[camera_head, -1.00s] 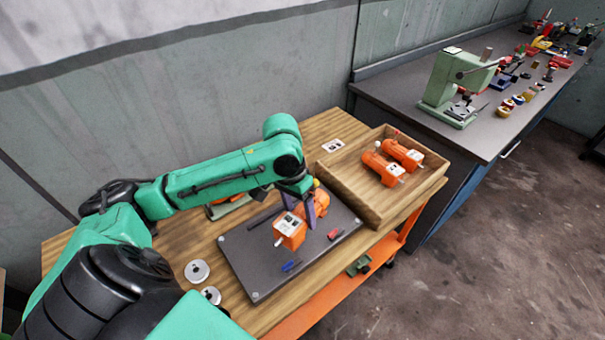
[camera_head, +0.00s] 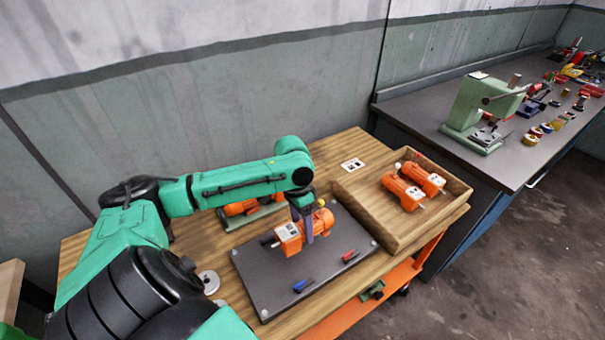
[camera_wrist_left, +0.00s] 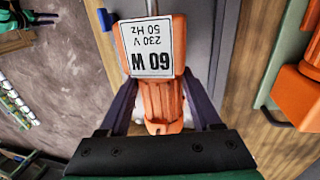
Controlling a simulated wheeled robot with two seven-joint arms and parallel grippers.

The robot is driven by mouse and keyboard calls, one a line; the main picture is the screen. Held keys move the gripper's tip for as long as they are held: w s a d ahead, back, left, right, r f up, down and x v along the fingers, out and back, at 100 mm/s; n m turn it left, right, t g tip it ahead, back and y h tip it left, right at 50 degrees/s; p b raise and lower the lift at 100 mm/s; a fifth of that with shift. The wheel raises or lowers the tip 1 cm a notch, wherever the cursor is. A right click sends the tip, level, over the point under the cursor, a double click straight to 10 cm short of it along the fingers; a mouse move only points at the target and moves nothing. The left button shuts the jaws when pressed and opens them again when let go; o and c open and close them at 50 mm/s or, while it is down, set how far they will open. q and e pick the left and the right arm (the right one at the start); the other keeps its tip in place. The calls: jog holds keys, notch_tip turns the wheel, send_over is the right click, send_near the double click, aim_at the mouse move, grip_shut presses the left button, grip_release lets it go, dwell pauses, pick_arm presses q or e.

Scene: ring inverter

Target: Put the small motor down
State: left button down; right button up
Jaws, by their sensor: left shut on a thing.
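The small motor (camera_head: 289,236) is orange with a white label on its box end. In the left wrist view the motor (camera_wrist_left: 162,98) carries a label reading 60 W, 230 V, 50 Hz, seen upside down. My left gripper (camera_head: 308,230) is shut on the motor, one purple finger on each side of its ribbed body. The motor lies roughly level over the dark grey plate (camera_head: 270,292) on the wooden table. I cannot tell whether it touches the plate. My right gripper is not in view.
A wooden tray (camera_head: 447,204) at the right holds two orange motors. Another orange motor (camera_head: 240,208) sits on a green cradle behind the plate. A blue piece (camera_head: 303,285) and a red piece (camera_head: 350,255) lie on the plate. The plate's front part is otherwise clear.

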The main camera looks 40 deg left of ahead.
aim_at(300, 222)
pick_arm(q)
jog(key=shift+w+f, duration=0.1)
jog(key=shift+f, duration=2.85)
jog(key=shift+c, duration=0.4)
grip_release()
jog(key=shift+f, duration=0.1)
jog(key=shift+d, duration=0.1)
jog(key=r, duration=0.4)
jog(key=a+r, duration=0.1)
jog(key=r, duration=0.3)
jog(key=a+r, duration=0.1)
jog(key=r, duration=0.3)
jog(key=shift+w+a, duration=0.1)
jog(key=shift+w, duration=0.1)
